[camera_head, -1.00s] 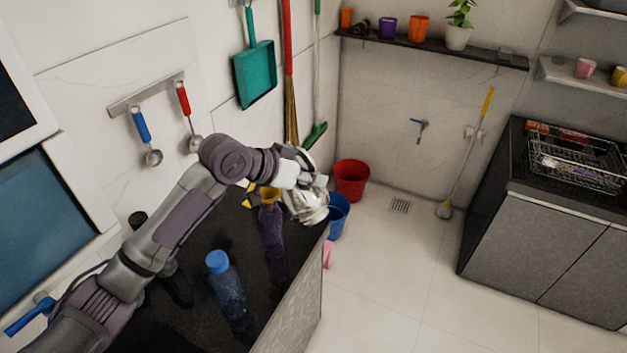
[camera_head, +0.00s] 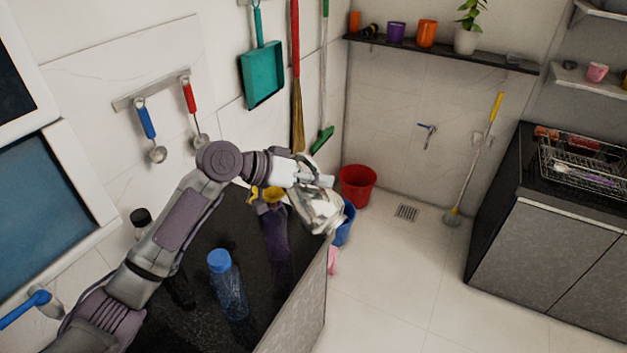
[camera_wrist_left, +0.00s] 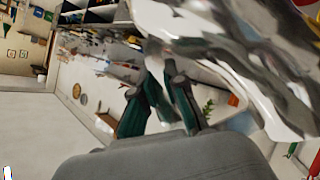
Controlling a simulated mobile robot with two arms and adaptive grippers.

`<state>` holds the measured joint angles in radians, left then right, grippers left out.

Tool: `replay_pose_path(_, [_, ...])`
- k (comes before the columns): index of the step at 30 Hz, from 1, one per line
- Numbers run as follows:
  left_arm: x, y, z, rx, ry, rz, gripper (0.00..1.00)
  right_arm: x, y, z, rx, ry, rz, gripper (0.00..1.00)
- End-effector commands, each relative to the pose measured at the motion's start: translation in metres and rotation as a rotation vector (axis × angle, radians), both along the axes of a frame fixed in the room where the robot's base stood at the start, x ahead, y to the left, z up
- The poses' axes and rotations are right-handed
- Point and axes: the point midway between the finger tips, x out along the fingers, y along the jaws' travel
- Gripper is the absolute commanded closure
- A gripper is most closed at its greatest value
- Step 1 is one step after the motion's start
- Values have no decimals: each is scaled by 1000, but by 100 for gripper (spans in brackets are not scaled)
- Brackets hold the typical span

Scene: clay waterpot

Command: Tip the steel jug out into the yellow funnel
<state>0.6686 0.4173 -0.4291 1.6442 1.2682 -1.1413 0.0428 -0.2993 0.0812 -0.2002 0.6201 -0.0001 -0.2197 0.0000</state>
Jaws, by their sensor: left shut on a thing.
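The shiny steel jug (camera_head: 321,212) is held tilted at the right edge of the dark counter. My left gripper (camera_head: 312,180) is shut on it. In the left wrist view the jug (camera_wrist_left: 225,50) fills the upper right, close to the fingers (camera_wrist_left: 160,105). The yellow funnel (camera_head: 273,195) sits in the top of a purple bottle (camera_head: 276,235) on the counter, left of the jug and apart from it in the picture. I cannot see inside the jug or any pouring. My right gripper is not in view.
A blue-capped bottle (camera_head: 229,290) stands on the counter (camera_head: 265,325), nearer than the funnel. A dark-capped bottle (camera_head: 140,219) is partly behind my arm. A red bucket (camera_head: 357,185) and a blue bucket (camera_head: 346,225) stand on the floor beyond.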

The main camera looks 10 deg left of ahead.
Motion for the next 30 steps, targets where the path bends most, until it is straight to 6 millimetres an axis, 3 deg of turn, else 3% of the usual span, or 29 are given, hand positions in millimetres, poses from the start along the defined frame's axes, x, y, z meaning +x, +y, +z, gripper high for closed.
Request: replay_pose_path(30, [4, 6, 7, -103, 71, 12, 100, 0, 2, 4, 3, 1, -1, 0])
